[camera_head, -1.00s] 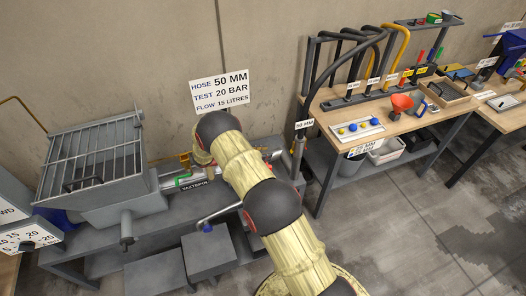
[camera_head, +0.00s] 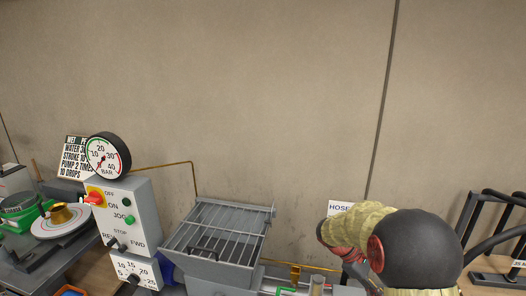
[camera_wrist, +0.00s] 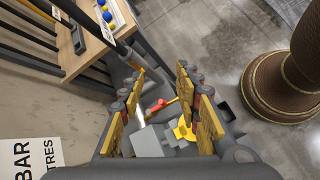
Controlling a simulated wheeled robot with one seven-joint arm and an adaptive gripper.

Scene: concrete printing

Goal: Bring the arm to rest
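My arm shows at the lower right of the head view, with a dark round joint and cream covers. Its gripper end is not clear there. In the wrist view my gripper (camera_wrist: 160,74) points down at the floor side of the bench. Its two yellow-faced fingers stand apart, with nothing held between them. Beyond the fingers, lower down, are a grey block (camera_wrist: 147,140), a small red-ended part (camera_wrist: 158,104) and a yellow part (camera_wrist: 184,131); how far below they are I cannot tell.
A grey hopper with a grid (camera_head: 222,232) stands left of my arm. A control box (camera_head: 129,215) and a pressure gauge (camera_head: 108,157) are farther left. A black rack (camera_head: 490,225) is at the right. The wrist view shows a wooden bench (camera_wrist: 90,40) and a white sign (camera_wrist: 30,158).

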